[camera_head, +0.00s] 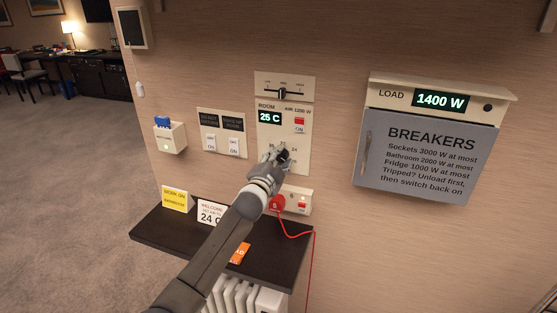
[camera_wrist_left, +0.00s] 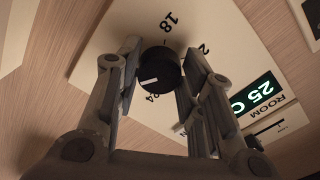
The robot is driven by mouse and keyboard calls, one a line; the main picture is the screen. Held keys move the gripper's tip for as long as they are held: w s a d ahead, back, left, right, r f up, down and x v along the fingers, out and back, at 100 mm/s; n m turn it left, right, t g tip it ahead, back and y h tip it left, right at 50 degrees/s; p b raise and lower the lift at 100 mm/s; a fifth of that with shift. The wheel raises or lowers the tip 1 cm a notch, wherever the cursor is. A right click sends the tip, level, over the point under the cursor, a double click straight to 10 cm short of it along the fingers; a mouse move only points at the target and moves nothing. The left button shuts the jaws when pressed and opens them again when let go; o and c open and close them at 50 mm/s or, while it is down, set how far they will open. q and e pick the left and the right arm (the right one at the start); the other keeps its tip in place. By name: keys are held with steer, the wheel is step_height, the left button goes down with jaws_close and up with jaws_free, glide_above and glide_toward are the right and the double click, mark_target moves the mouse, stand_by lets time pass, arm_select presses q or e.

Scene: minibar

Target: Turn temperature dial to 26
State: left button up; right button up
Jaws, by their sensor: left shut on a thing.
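The black round temperature dial (camera_wrist_left: 161,69) sits on the cream wall panel (camera_wrist_left: 95,55), with printed numbers around it, including 18 and 24. A short white mark on the dial is on the side near the 24. My left gripper (camera_head: 274,157) is at the dial, which also shows partly in the head view (camera_head: 284,155). In the left wrist view its two fingers are on either side of the dial, shut on it. The room display (camera_head: 269,117) above reads 25 C. The right gripper is not in view.
A red plug (camera_head: 277,202) with a hanging cord is in the socket strip below the dial. A dark shelf (camera_head: 160,229) with cards lies beneath my left arm. A grey breaker box (camera_head: 420,165) is to the right, under a 1400 W load display (camera_head: 441,99).

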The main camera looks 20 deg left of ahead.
arm_select(q)
steer(key=shift+f, duration=0.1)
steer(key=o, duration=1)
steer(key=s, duration=1.2)
steer(key=shift+a, duration=0.25)
